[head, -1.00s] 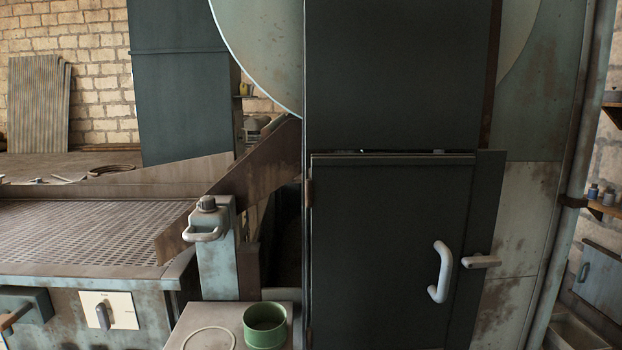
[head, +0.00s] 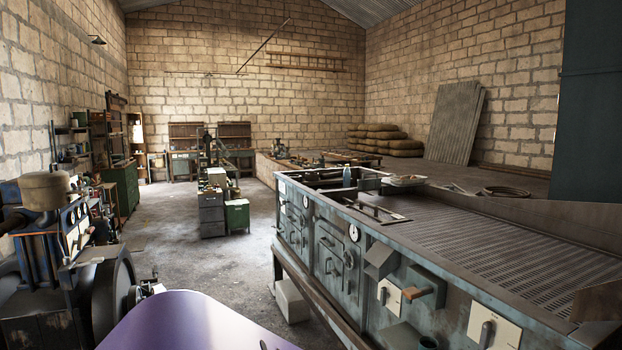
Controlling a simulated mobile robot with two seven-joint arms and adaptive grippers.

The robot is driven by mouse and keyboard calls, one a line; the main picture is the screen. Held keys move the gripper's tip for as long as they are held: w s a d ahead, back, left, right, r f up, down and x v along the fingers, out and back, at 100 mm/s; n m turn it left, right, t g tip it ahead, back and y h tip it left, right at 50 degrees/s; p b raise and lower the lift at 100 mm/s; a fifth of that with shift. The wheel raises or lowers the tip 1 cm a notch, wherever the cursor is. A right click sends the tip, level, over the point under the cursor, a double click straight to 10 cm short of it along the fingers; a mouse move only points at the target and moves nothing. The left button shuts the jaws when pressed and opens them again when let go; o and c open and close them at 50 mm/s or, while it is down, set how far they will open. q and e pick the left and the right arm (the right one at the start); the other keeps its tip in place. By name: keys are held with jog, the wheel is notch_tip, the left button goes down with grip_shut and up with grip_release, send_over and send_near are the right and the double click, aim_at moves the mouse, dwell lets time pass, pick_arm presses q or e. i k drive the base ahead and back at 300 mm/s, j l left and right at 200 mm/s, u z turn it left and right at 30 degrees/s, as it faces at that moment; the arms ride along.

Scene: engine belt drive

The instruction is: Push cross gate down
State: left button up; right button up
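At the far right edge a brown rusty plate (head: 598,303), possibly part of the cross gate, shows only in part. It slants above the right end of the long grey-green bench (head: 455,235), which has a perforated top. The rest of that plate and its post are out of the picture. I cannot make out either of my grippers in the head view.
A smooth purple surface, probably mine, fills the bottom middle. An engine with a large dark wheel (head: 112,300) stands at the left. Grey and green cabinets (head: 237,216) stand further back. The concrete floor (head: 185,255) between is mostly clear.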

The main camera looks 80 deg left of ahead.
aim_at(363, 184)
jog(key=u, duration=2.2)
jog(key=i+j+u, duration=0.45)
jog(key=i, duration=0.45)
jog(key=i+u, duration=0.4)
jog(key=i, duration=0.5)
jog(key=i+z, duration=0.1)
jog(key=i, duration=0.7)
jog(key=i+j, duration=0.15)
jog(key=i, duration=0.7)
jog(key=z, duration=0.05)
